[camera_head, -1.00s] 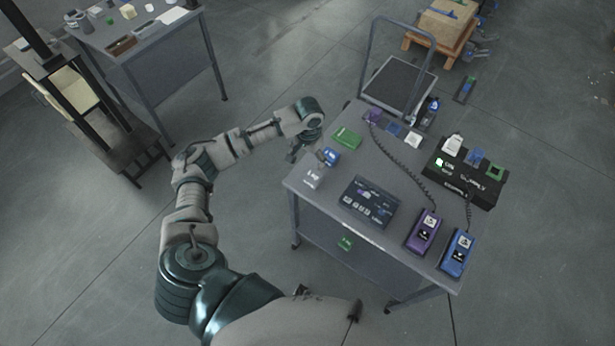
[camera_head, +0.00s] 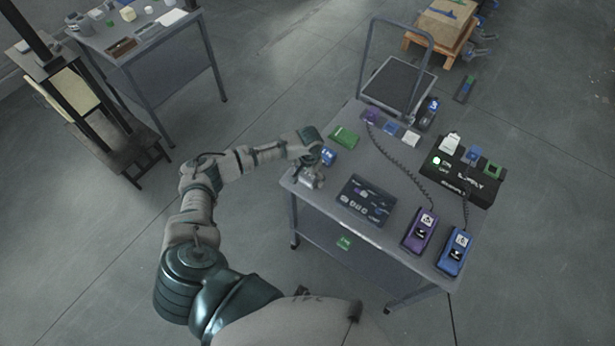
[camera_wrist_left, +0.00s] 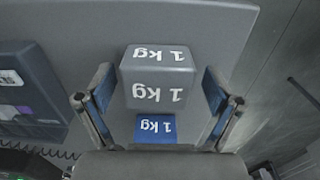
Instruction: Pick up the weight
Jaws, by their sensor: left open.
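The grey weight (camera_wrist_left: 158,78), marked 1 kg, stands on the table between the two open fingers of my left gripper (camera_wrist_left: 157,112) in the left wrist view. In the head view the left gripper (camera_head: 311,178) is over the table's left corner and largely covers this weight. A blue label or block (camera_wrist_left: 156,128) marked 1 kg shows just below the grey weight in the wrist view. In the head view a blue 1 kg block (camera_head: 328,157) sits beside the gripper. My right gripper does not show.
The table (camera_head: 310,203) also carries a dark panel (camera_head: 364,200), a green block (camera_head: 345,136), purple (camera_head: 419,231) and blue (camera_head: 455,250) handheld devices with coiled cords, and a black supply box (camera_head: 462,180). A cart (camera_head: 397,85) stands behind it.

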